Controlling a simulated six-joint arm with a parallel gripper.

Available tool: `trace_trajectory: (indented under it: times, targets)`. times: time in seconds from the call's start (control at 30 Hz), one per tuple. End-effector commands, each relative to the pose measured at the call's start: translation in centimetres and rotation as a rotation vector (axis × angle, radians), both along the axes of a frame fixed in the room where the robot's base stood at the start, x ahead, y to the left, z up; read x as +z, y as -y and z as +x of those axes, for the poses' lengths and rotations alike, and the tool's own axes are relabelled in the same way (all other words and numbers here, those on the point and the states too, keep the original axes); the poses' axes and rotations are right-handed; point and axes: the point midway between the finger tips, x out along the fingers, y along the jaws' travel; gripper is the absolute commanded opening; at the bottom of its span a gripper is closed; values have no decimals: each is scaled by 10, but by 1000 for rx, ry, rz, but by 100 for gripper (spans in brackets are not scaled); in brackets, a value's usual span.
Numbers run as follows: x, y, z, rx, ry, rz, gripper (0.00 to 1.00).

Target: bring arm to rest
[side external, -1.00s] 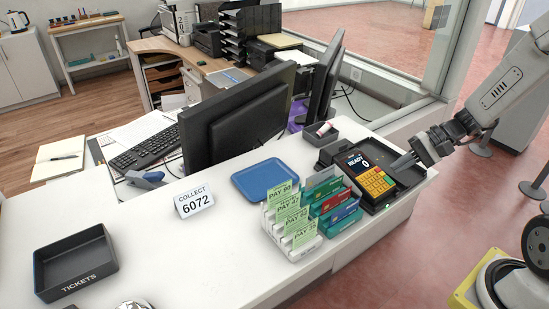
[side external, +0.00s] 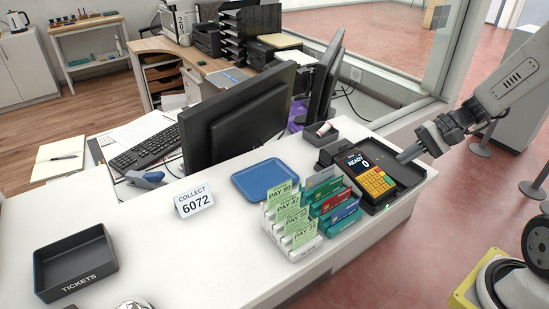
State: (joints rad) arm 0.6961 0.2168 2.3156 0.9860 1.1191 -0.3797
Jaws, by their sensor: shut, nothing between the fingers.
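My gripper (side external: 408,155) is shut and empty. It hangs just right of the card terminal (side external: 369,175), above the black tray (side external: 409,179) in which the terminal sits, at the counter's right end. The terminal has orange keys and its screen reads READY 0. My arm reaches in from the right edge of the picture. I cannot tell the exact height of the fingertips above the tray.
A card rack (side external: 291,242) with green PAY slips and coloured cards stands left of the terminal. A blue tray (side external: 266,180), a COLLECT 6072 sign (side external: 194,200), a TICKETS tray (side external: 74,286) and monitors (side external: 238,118) stand further left.

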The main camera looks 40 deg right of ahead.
Motion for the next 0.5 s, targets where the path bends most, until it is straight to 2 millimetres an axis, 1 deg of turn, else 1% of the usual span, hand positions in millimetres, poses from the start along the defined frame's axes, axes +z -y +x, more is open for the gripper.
trace_trajectory:
  times: [0.13, 0.27, 0.5]
  targets:
    - [-8, -11, -6, 60, -35, -60, 0]
    - [-21, -25, -16, 154, -84, -168, 0]
    - [-45, -45, -35, 398, -120, -475, 0]
